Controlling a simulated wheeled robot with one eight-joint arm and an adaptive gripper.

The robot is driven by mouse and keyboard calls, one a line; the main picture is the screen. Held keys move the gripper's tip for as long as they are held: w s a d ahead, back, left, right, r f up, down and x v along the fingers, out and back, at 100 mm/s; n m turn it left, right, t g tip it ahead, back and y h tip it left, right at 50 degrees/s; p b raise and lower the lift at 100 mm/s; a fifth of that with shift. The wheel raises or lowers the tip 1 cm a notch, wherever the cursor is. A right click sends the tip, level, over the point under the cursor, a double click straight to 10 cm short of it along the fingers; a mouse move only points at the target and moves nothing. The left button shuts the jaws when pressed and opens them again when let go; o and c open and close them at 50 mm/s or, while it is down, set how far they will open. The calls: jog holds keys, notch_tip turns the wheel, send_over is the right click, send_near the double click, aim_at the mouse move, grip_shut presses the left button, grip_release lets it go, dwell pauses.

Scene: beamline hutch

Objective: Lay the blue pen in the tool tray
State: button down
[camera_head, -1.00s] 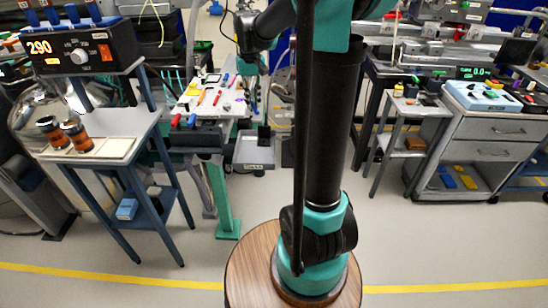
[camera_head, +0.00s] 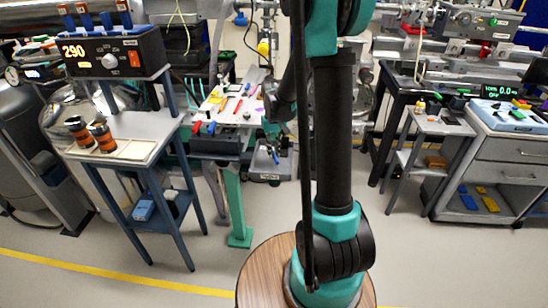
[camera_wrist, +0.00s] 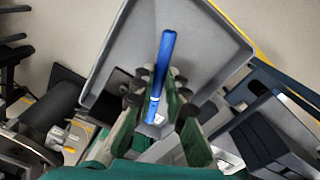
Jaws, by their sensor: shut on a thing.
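The blue pen (camera_wrist: 166,52) is between the fingertips of my gripper (camera_wrist: 158,88) in the wrist view, and its far end sticks out beyond them. The grey tool tray (camera_wrist: 222,50) with its raised rim lies behind the pen. The tray (camera_head: 262,172) also shows in the head view, at the end of the bench, with the pen (camera_head: 276,157) over it. My gripper is shut on the pen. I cannot tell whether the pen touches the tray floor. In the head view my gripper is small and partly hidden by my arm.
A dark box (camera_head: 216,146) stands just left of the tray. The bench (camera_head: 232,112) behind holds red and other small tools. A blue stand (camera_head: 128,128) with a 290 display unit (camera_head: 112,52) is at left. A drawer cabinet (camera_head: 508,150) is at right.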

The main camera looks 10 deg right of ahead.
aim_at(274, 154)
jog(key=shift+f, duration=1.5)
jog(key=c, duration=1.5)
grip_release()
jog(key=shift+f, duration=0.1)
jog(key=shift+c, duration=0.2)
notch_tip(274, 154, up, 12)
jog(key=shift+f, duration=0.2)
jog(key=s+d+f+t, duration=0.1)
jog(key=s+f+t, duration=0.1)
jog(key=s, duration=0.9)
jog(key=s+d+f+t, duration=0.1)
jog(key=s+f, duration=0.3)
jog(key=s, duration=0.7)
jog(key=shift+d+m+t, duration=0.15)
jog(key=shift+m+t, duration=0.25)
jog(key=shift+t, duration=0.2)
